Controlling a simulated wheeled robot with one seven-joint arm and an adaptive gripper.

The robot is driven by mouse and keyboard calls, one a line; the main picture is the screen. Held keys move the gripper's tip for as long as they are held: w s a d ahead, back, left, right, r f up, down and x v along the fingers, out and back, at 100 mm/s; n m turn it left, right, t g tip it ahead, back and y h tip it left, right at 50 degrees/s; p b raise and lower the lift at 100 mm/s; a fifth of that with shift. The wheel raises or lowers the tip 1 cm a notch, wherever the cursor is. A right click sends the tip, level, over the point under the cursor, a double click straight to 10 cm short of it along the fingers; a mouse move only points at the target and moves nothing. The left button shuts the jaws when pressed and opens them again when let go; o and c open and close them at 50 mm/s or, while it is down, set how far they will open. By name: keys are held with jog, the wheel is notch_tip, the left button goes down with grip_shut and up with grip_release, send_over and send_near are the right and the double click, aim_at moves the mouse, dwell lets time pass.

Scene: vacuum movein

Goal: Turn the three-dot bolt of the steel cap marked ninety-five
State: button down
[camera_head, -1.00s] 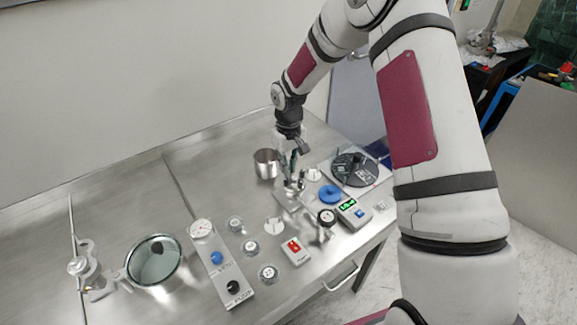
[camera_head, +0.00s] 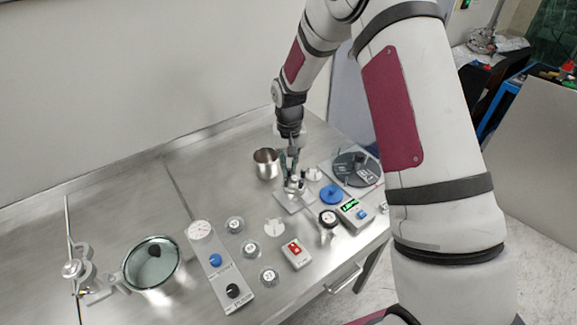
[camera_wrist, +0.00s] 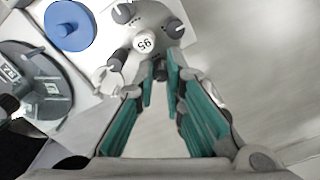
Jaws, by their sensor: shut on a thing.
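The steel cap (camera_wrist: 132,32) marked 95 lies below my gripper in the wrist view, with its white round label (camera_wrist: 145,43) at its middle. Dark bolts (camera_wrist: 123,13) (camera_wrist: 174,28) (camera_wrist: 117,58) stand around its rim. My gripper (camera_wrist: 160,72) is shut on a dark bolt at the near side of the cap, and the green finger pads largely hide it.
A blue knobbed disc (camera_head: 331,194), a dark dial disc (camera_head: 355,168) and a green-display box (camera_head: 353,212) are close on the right. A steel cup (camera_head: 266,163) stands behind left. A gauge panel (camera_head: 219,262) and a glass-lidded vessel (camera_head: 152,263) are further left.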

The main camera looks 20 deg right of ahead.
aim_at(289, 168)
jog(key=shift+m, duration=1.1)
jog(key=shift+a, duration=0.1)
jog(key=shift+r, duration=0.1)
jog(key=c, duration=1.9)
grip_release()
notch_tip(289, 168, up, 12)
